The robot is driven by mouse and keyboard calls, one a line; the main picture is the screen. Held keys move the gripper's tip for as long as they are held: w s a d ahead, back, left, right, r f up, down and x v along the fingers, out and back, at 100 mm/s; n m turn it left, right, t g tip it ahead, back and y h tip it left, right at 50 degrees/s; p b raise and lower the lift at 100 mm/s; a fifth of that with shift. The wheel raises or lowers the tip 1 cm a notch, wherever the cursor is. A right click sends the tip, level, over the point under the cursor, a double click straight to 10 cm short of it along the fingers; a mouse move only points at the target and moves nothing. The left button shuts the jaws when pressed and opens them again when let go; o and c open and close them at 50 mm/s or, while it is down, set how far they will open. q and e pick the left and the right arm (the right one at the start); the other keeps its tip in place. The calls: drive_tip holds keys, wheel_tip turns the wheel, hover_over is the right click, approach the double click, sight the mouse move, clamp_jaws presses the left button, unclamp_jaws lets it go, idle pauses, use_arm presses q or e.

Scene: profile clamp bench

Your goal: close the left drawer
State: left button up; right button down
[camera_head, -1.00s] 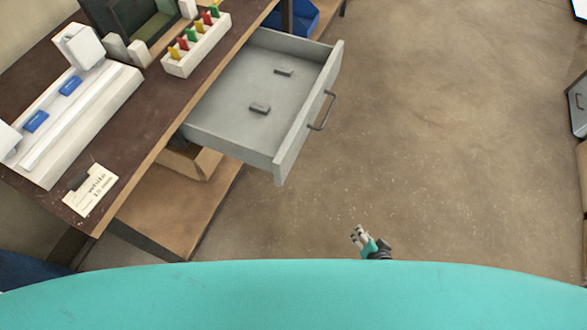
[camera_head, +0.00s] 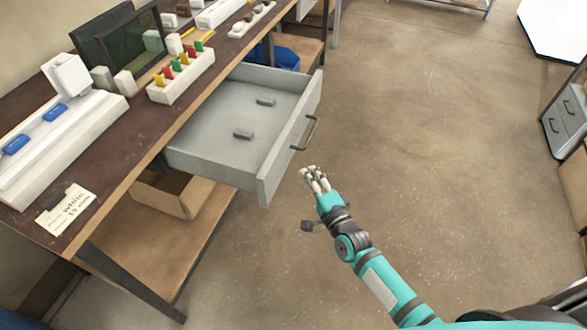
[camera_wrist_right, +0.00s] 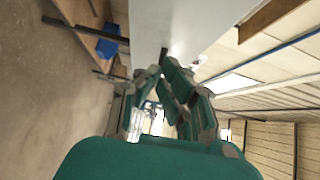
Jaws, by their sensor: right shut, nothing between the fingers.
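The grey drawer (camera_head: 218,140) is pulled far out from under the bench top in the head view. Two small dark grey blocks (camera_head: 265,101) lie on its floor. Its front panel (camera_head: 292,140) carries a dark bar handle (camera_head: 306,133) on the outer face. My right gripper (camera_head: 313,173) is shut and empty, just in front of the drawer front, below the handle in the picture and apart from it. In the right wrist view a pale flat surface, likely the drawer front (camera_wrist_right: 180,25), is close ahead of the fingers (camera_wrist_right: 165,90). My left gripper is not in view.
The bench top (camera_head: 130,155) holds a white fixture with blue parts (camera_head: 55,112), a rack of coloured pegs (camera_head: 180,75), a screen (camera_head: 120,40) and a note card (camera_head: 67,208). An open cardboard box (camera_head: 175,193) is under the drawer. The floor right of the drawer is clear.

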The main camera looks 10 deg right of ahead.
drive_tip(key=w+a, duration=0.3)
drive_tip(key=shift+w+a, duration=0.2)
drive_tip(key=shift+a, duration=0.1)
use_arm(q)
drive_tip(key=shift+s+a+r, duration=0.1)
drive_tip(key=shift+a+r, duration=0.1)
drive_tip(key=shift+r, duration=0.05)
use_arm(e)
drive_tip(key=shift+a, duration=0.1)
